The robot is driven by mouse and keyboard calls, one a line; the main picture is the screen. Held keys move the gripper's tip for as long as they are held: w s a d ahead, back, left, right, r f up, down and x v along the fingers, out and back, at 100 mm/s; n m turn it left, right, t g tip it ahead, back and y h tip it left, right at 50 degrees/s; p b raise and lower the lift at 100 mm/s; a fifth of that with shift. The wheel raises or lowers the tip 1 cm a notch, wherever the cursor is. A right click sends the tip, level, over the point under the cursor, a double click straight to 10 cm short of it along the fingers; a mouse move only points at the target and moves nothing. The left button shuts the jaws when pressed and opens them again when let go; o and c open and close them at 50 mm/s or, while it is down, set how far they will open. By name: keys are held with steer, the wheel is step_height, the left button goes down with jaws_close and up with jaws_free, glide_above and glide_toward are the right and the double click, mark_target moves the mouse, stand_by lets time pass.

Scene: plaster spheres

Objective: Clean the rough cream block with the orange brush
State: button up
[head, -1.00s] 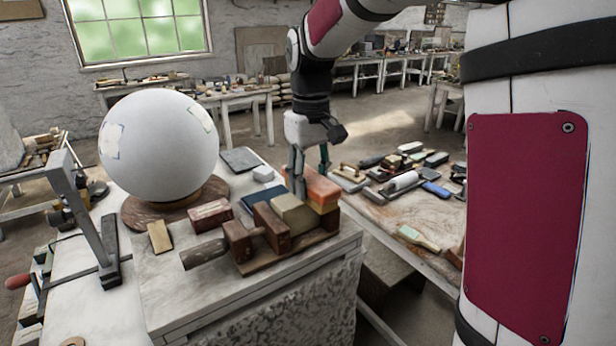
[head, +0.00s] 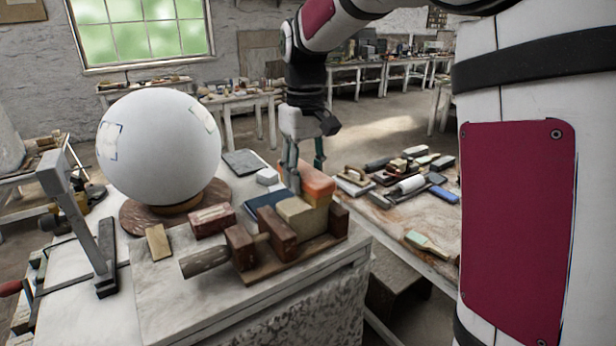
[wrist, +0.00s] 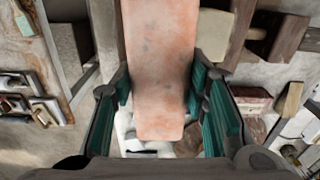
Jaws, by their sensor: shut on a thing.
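The orange brush (head: 319,182) has an orange top and a yellowish lower part. My gripper (head: 305,172) is shut on it, and in the wrist view the long, stained orange brush (wrist: 160,60) lies between the green-lined fingers (wrist: 160,88). The rough cream block (head: 300,216) sits in a wooden clamp (head: 285,258) on the near worktable. The brush is just behind and right of the cream block, overlapping it in the head view. I cannot tell whether they touch.
A white sphere (head: 158,145) stands on a round wooden base at the left. A dark red block (head: 211,221) and a tan block (head: 158,241) lie before it. A side table (head: 390,222) with several tools and a pale-green brush (head: 426,243) is at the right.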

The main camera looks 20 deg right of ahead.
mark_target(318, 179)
steer(key=shift+s+d+r+p, duration=0.15)
steer(key=shift+s+d+p, duration=0.05)
steer(key=shift+s+p, duration=0.65)
steer(key=shift+s+d, duration=0.15)
steer(key=shift+s, duration=0.45)
steer(key=shift+s+d, duration=0.15)
steer(key=shift+s, duration=0.45)
steer(key=shift+w, duration=0.1)
steer(key=shift+w+a+b, duration=0.25)
steer(key=shift+w+b, duration=0.2)
steer(key=shift+w, duration=0.65)
steer(key=shift+w+a+b, duration=0.25)
steer(key=shift+w+b, duration=0.2)
steer(key=shift+w, duration=0.6)
steer(key=shift+s, duration=0.15)
steer(key=shift+s+d+r+p, duration=0.15)
steer(key=shift+s+r+p, duration=0.15)
steer(key=shift+s+p, duration=0.2)
steer(key=shift+s+d+r+p, duration=0.1)
steer(key=shift+s+r+p, duration=0.25)
steer(key=shift+s, duration=0.25)
steer(key=shift+w+f, duration=0.1)
